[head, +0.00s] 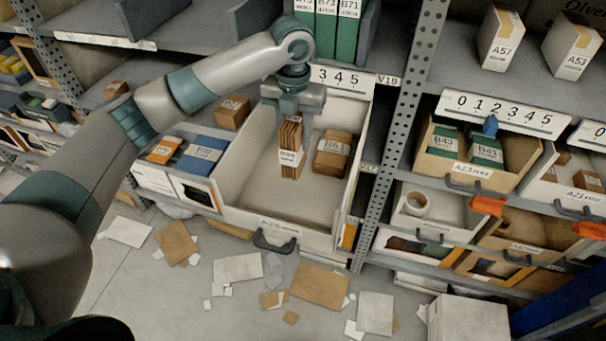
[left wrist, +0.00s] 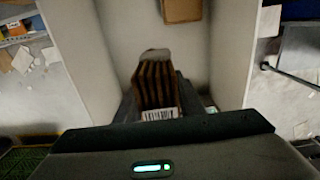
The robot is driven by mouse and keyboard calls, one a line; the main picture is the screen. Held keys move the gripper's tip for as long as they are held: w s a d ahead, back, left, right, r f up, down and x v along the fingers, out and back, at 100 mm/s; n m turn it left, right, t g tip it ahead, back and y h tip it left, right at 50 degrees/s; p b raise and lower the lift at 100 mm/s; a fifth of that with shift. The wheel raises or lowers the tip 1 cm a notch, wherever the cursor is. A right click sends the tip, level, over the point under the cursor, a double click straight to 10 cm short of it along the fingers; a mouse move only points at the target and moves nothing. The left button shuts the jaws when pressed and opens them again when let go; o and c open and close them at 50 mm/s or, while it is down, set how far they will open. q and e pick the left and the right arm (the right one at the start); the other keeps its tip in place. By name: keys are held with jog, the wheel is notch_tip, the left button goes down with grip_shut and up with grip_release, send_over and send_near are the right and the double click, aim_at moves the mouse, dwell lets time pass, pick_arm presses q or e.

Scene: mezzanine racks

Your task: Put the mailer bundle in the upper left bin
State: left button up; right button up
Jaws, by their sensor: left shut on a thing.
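The mailer bundle (head: 290,150) is a stack of brown mailers with a white label band, held upright. My left gripper (head: 291,115) points down and is shut on its top. The bundle is within the walls of a large pulled-out white bin (head: 275,232) with a dark handle. I cannot tell whether its lower end touches the bin floor. The left wrist view shows the bundle (left wrist: 157,82) edge-on beyond the gripper body, with its label in front. My right gripper is not in view.
A brown labelled parcel (head: 333,153) lies in the white bin, right of the bundle. The bin's left and front floor is bare. A perforated rack post (head: 392,140) stands to the right. Orange and blue packs (head: 203,157) fill a bin at left. Papers litter the floor.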

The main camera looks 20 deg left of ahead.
pick_arm(q)
notch_tip(320, 180, down, 5)
jog(key=shift+f+p, duration=0.15)
jog(key=shift+p, duration=0.95)
jog(key=shift+f, duration=0.5)
jog(key=shift+f+p, duration=0.7)
jog(key=shift+f, duration=1.2)
jog(key=shift+f, duration=0.15)
jog(key=o, duration=1.1)
